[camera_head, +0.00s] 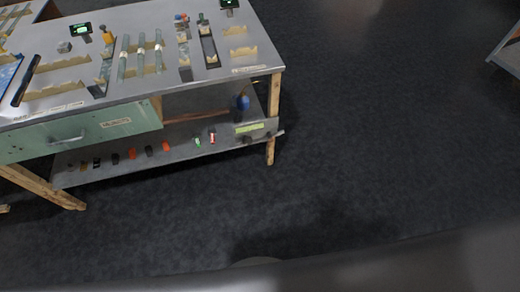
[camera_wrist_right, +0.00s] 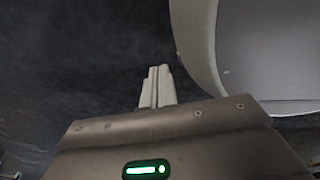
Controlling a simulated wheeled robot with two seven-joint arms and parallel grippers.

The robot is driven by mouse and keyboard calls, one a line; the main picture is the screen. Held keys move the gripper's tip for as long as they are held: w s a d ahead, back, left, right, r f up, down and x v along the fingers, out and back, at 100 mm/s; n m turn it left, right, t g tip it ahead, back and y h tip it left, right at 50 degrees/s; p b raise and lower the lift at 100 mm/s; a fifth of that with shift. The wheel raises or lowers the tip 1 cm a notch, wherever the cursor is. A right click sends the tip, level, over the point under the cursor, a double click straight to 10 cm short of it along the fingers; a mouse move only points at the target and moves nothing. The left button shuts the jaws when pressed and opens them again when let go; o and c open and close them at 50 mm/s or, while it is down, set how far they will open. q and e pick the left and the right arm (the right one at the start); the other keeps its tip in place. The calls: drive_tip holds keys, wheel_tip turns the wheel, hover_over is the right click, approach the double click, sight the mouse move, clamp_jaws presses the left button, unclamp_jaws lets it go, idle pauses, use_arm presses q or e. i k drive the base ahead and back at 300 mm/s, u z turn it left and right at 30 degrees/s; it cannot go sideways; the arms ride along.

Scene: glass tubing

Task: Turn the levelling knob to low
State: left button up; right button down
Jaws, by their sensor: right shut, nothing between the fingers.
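A small grey panel with a yellow-green label (camera_head: 249,128) sits at the right end of the bench's lower shelf. Small dark knob-like parts (camera_head: 247,140) show below the label. They are too small to tell which one is the levelling knob or where it points. My right gripper (camera_wrist_right: 158,72) shows in the right wrist view, its fingers together and empty over dark floor. No knob shows in that view. Neither gripper shows in the head view.
The metal-topped bench (camera_head: 262,62) stands at the upper left, holding glass tubes (camera_head: 140,58) on racks. A green drawer (camera_head: 80,134) hangs under its top. Several small coloured items and a blue flask (camera_head: 242,103) stand on the lower shelf. Dark floor (camera_head: 390,140) to the right is clear.

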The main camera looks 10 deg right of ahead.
sight(248, 141)
drive_tip(key=z, duration=0.5)
drive_tip(key=k, duration=1.2)
drive_tip(key=z, duration=0.9)
drive_tip(key=i, duration=0.6)
drive_tip(key=z, duration=0.6)
drive_tip(key=i, duration=0.85)
drive_tip(key=u, duration=0.9)
drive_tip(key=i, duration=0.75)
drive_tip(key=u, duration=0.75)
